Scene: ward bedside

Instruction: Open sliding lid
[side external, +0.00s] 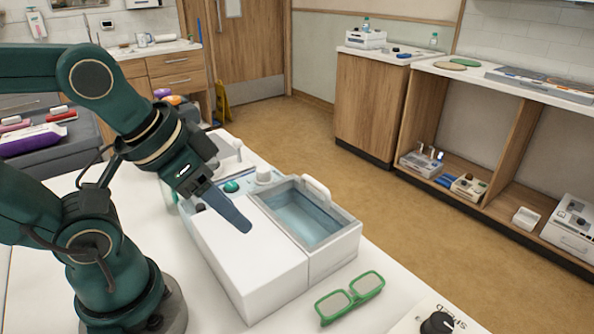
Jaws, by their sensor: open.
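A white box-shaped unit (262,272) stands on the white table in front of my arm. Its right part has a pale grey rim around a blue-tinted rectangular area (300,215). I cannot tell whether this is a clear lid or an open basin. A white handle (317,188) stands up at the far right corner of that part. The left part of the top is plain white. My gripper (226,212) is open and empty, pointing down and right over this white part, left of the blue area. Whether its fingertips touch the top is unclear.
A green knob (232,186) and a white knob (264,174) sit at the unit's back. Green-framed glasses (350,297) lie in front of it, close to its right corner. A black dial (437,323) is at the front edge.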

